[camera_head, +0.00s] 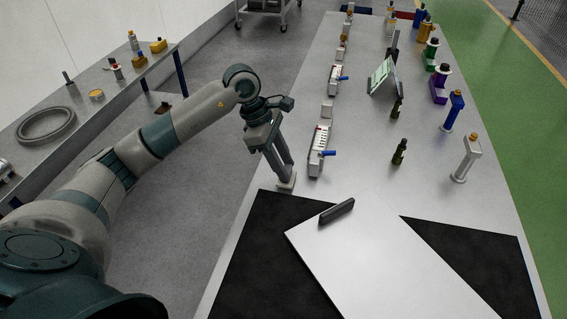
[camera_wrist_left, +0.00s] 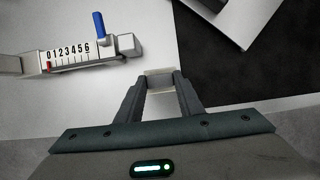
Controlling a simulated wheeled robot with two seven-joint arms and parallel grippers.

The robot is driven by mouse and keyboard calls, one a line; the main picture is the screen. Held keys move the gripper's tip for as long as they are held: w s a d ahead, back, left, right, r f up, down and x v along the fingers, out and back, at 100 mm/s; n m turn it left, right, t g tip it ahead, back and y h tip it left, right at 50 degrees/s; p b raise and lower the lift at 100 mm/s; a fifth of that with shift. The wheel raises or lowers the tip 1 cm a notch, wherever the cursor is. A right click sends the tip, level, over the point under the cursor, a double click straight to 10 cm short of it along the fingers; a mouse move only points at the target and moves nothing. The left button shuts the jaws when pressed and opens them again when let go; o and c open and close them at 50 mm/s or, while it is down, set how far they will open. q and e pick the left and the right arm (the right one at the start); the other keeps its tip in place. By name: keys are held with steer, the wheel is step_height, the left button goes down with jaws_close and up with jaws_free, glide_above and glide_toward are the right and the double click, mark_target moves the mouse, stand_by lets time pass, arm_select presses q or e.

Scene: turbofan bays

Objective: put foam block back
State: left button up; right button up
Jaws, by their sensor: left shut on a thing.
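My left gripper (camera_head: 284,172) points down at the left edge of the long table, just in front of the nearest scaled fixture. It is shut on a small pale block, which I take to be the foam block (camera_head: 287,183). In the left wrist view the foam block (camera_wrist_left: 160,76) shows between the fingertips (camera_wrist_left: 161,84). Whether it touches the tabletop I cannot tell. My right gripper is not in view.
A scaled fixture (camera_head: 319,150) with a blue lever stands close to the gripper. A black mat (camera_head: 262,250) and a white panel (camera_head: 385,260) with a dark bar (camera_head: 337,211) lie nearer. Small bottles and coloured stands line the right. A side bench (camera_head: 85,100) stands left.

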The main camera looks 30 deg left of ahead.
arm_select(q)
steer(key=shift+f, duration=0.45)
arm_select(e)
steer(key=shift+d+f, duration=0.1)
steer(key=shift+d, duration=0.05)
arm_select(q)
steer(key=o, duration=1)
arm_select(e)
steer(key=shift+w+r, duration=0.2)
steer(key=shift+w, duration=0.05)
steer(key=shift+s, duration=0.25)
